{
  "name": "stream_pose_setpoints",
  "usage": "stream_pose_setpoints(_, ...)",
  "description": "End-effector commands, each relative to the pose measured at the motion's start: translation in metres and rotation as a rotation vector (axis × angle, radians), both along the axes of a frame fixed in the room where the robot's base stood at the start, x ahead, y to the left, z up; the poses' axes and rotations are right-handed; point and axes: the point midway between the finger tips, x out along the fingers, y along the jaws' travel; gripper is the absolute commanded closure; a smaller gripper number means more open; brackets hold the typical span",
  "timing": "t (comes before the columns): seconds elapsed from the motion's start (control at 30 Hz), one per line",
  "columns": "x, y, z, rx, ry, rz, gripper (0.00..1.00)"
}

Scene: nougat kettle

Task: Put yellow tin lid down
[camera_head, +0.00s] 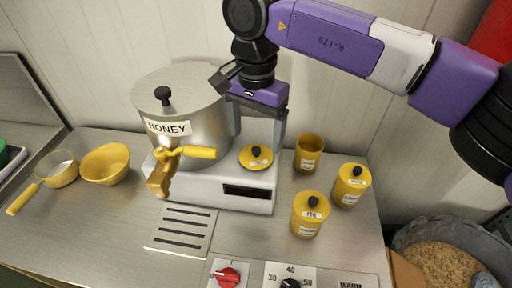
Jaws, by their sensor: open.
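The yellow tin lid (256,159), with a black knob, appears to lie flat on the white base (213,192) of the kettle, right of the steel pot. My gripper (259,138) points down directly above it, open, with one finger at each side. Nothing is held between the fingers. The fingertips are close to the lid's back edge; I cannot tell whether they touch it. A yellow tin (309,155) without a lid stands right of the base.
Two lidded yellow tins (350,186) (309,217) stand at the right. The steel honey pot (187,106) with its yellow tap (187,152) stands left of my gripper. The front right counter is partly clear.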

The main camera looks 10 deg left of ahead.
Motion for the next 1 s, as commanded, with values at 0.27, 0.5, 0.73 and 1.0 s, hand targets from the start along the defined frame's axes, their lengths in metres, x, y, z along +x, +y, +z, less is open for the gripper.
stream_pose_setpoints(0.27,0.000,0.000,0.052,-0.001,-0.003,-0.001,0.18)
stream_pose_setpoints(0.5,0.000,0.000,0.070,-0.001,0.000,-0.001,0.18)
stream_pose_setpoints(0.73,0.000,0.000,0.072,0.000,0.001,0.000,0.18)
stream_pose_setpoints(1.0,0.000,0.000,0.072,0.000,0.000,0.000,0.18)
